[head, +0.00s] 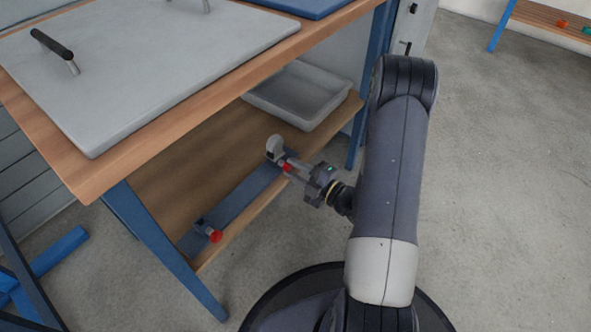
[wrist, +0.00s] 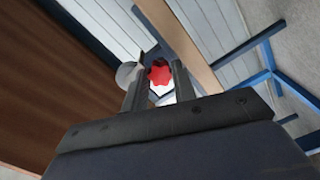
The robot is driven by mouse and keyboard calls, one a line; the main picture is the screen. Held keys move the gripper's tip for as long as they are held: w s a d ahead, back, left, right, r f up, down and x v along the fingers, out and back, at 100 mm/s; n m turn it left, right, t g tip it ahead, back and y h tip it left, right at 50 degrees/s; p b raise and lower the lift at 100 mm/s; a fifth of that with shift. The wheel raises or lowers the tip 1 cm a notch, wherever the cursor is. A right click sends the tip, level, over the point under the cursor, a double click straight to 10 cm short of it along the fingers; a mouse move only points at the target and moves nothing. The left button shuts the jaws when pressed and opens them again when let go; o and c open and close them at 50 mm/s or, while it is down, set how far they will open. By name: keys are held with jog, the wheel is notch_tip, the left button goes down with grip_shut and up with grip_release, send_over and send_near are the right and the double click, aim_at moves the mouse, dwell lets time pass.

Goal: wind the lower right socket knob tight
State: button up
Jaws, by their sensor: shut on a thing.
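The lower shelf bears a dark blue strip (head: 240,202) with two sockets that have red knobs. The right red knob (head: 287,167) sits on the right socket (head: 275,148), which has a light grey rounded part. My gripper (head: 293,166) is shut on this knob from the front right. In the wrist view the same red knob (wrist: 160,74) shows between the fingertips of my gripper (wrist: 160,82), with the grey rounded part beside it. The left red knob (head: 215,236) is on the left socket, apart from my gripper.
A light grey tray (head: 303,95) stands on the wooden shelf (head: 180,180) behind the right socket. The worktop edge (head: 190,112) overhangs the shelf. Blue table legs (head: 165,250) stand at the front left and back right.

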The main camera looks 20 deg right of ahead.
jog(key=shift+f, duration=0.1)
jog(key=o, duration=1)
